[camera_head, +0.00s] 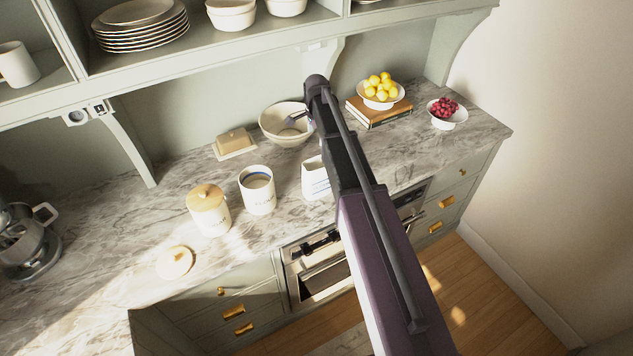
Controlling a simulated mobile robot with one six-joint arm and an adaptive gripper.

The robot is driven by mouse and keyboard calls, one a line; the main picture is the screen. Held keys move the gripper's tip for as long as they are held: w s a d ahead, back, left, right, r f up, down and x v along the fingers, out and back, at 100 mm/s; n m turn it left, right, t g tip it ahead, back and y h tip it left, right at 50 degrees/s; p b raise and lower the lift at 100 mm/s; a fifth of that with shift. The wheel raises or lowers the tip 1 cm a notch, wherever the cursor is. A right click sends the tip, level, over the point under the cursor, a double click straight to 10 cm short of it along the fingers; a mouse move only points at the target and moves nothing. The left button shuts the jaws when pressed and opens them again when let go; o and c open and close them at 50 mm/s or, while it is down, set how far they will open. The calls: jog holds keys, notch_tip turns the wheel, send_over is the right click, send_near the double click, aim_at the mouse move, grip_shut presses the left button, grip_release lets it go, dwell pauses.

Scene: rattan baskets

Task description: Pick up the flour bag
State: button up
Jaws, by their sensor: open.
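A white, upright, bag-like container (314,178) with faint dark marks stands on the marble counter, just left of my arm. It looks like the flour bag, but its label cannot be read. My arm covers its right side. My arm reaches up from the lower right across the middle of the view, with its dark far end in front of the large bowl. My gripper itself cannot be made out, so its place relative to the bag does not show.
A canister without a lid (257,190) and a wooden-lidded canister (208,209) stand left of the bag. A cream bowl (280,122), butter dish (235,143), lemon bowl (381,101) on books and berry bowl (447,115) stand around. A shelf (200,62) overhangs the counter.

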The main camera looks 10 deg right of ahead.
jog(key=b, duration=0.8)
send_near(317, 164)
jog(key=shift+s+a+f, duration=0.25)
jog(key=shift+s+f, duration=0.25)
jog(key=shift+s, duration=0.35)
jog(key=shift+s+a+f, duration=0.2)
jog(key=shift+s+f, duration=0.3)
jog(key=shift+s, duration=0.3)
jog(key=shift+d+f+b, duration=0.15)
jog(key=shift+f+b, duration=2.45)
jog(key=shift+b, duration=0.05)
jog(key=c, duration=1)
jog(key=shift+o, duration=0.2)
jog(key=shift+r, duration=0.2)
